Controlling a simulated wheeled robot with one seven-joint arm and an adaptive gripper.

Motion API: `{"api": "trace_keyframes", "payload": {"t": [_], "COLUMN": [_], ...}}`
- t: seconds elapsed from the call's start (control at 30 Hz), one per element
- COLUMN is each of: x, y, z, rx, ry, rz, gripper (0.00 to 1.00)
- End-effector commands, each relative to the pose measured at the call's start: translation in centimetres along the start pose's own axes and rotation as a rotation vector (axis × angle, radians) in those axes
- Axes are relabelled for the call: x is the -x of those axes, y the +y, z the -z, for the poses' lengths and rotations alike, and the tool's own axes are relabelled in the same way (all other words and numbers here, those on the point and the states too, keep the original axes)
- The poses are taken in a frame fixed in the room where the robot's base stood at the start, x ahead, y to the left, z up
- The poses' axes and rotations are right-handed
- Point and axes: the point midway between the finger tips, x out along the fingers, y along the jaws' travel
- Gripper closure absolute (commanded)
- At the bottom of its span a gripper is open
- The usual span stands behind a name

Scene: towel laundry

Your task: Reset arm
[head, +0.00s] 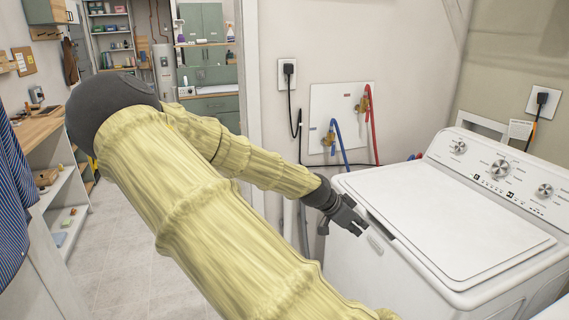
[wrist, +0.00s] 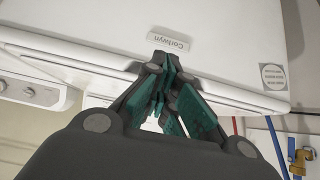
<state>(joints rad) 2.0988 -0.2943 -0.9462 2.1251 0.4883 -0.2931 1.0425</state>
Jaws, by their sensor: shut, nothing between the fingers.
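My gripper (head: 350,218) is at the near left top edge of a white top-loading washing machine (head: 440,215). In the wrist view my gripper (wrist: 163,75) has its dark fingers with green pads drawn together, and nothing shows between them. The washer (wrist: 90,30) fills much of that view, with its brand label near the fingertips. The washer's lid looks shut. I cannot tell whether the fingertips touch the washer. My yellow-sleeved arm reaches across the middle of the head view and hides part of the floor and wall.
Red and blue hoses with valves (head: 360,105) are on the wall behind the washer. A wooden counter with shelves (head: 45,140) and a striped cloth (head: 12,200) are at the left. The tiled floor (head: 120,240) at left is clear. Green cabinets (head: 205,60) stand in the far room.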

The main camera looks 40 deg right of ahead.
Motion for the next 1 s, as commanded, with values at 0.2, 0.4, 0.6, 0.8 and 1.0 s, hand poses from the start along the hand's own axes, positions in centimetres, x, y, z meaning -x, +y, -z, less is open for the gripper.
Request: {"api": "trace_keyframes", "payload": {"t": [0.2,0.4,0.6,0.8,1.0], "x": [-0.3,-3.9,-8.5,-10.8,-10.6], "y": [0.2,2.5,7.3,13.3,20.0], "z": [-0.4,-5.6,-15.0,-24.6,-34.0], "rx": [0.016,0.236,0.625,0.997,1.328], "ry": [-0.001,-0.021,-0.085,-0.186,-0.311], "rz": [-0.002,-0.008,0.024,0.108,0.255], "gripper": [1.0,1.0,1.0,1.0,1.0]}}
